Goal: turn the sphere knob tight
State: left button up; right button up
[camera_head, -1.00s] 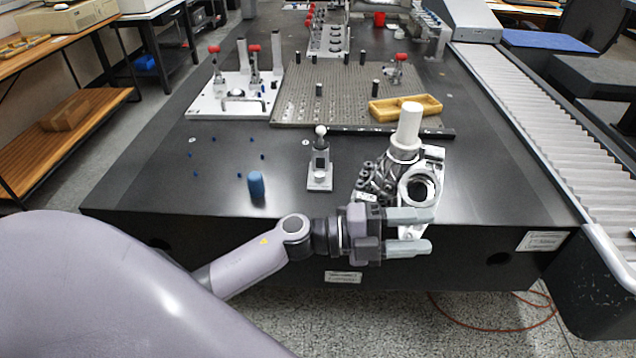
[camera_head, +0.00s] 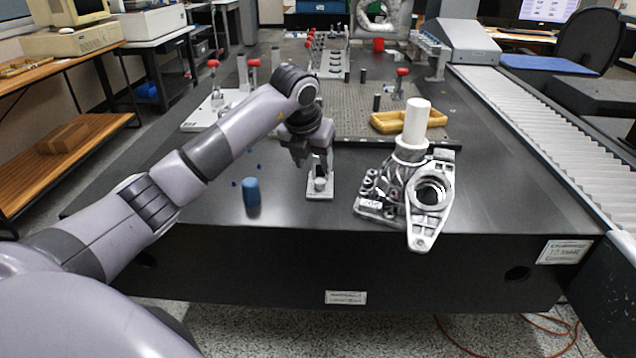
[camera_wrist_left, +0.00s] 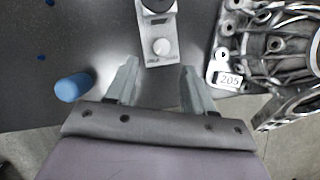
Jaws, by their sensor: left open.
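A small fixture (camera_head: 320,194) with a light grey base plate stands on the dark table, with a pale round knob (camera_head: 320,184) low on its front. In the left wrist view, the knob (camera_wrist_left: 162,46) sits on the plate below a dark round part of the post. My left gripper (camera_head: 312,164) is over the fixture, pointing down, and hides the post and its white ball top. In the left wrist view, the gripper (camera_wrist_left: 159,70) is open and empty, its fingertips to either side and short of the knob. My right gripper is not in view.
A blue cylinder (camera_head: 251,192) stands left of the fixture. A metal casting (camera_head: 420,190) with a white cylinder (camera_head: 416,122) on it is close on the right. A yellow tray (camera_head: 408,121) lies behind. The table front between cylinder and fixture is clear.

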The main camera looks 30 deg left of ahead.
aim_at(319, 182)
pick_arm(q)
jog(key=b+x, duration=0.1)
jog(key=x, duration=0.5)
jog(key=shift+w+d+f, duration=0.1)
jog(key=shift+f, duration=0.2)
grip_shut()
